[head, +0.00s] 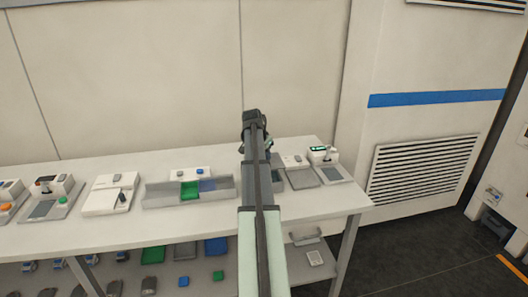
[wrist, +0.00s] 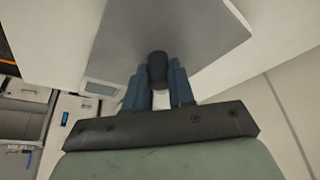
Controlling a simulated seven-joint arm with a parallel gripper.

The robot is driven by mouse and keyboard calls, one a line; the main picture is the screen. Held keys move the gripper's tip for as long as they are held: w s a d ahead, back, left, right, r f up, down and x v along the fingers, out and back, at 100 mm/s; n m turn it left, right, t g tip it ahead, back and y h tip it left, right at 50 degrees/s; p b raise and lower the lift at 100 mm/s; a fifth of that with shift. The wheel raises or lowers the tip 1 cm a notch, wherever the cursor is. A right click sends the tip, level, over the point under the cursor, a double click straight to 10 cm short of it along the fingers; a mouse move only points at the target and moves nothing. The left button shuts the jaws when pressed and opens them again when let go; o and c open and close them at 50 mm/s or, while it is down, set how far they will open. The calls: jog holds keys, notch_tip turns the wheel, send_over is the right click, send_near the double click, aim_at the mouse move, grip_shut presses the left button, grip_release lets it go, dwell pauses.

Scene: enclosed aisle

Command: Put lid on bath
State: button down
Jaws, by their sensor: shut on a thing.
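In the wrist view, my gripper (wrist: 158,82) has its blue fingers on either side of a dark, rounded knob (wrist: 157,66) and is shut on it. The knob stands in front of a flat grey plate, which looks like the lid (wrist: 185,32). A white body, possibly the bath (wrist: 104,89), with a small grey panel shows beside and below the plate. I cannot tell whether the lid touches it.
The white bench (head: 150,222) carries a long grey tray (head: 160,196) with green and blue pieces, left of my arm. White instruments (head: 110,194) stand further left, and another device (head: 323,155) stands at the right end. A wall rises behind. Small items lie on the lower shelf.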

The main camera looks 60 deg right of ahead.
jog(key=shift+f, duration=2.7)
jog(key=shift+f, duration=0.65)
jog(key=c, duration=0.9)
grip_release()
jog(key=v, duration=1.3)
jog(key=shift+a+r, duration=0.25)
jog(key=shift+r, duration=0.05)
jog(key=shift+w, duration=0.1)
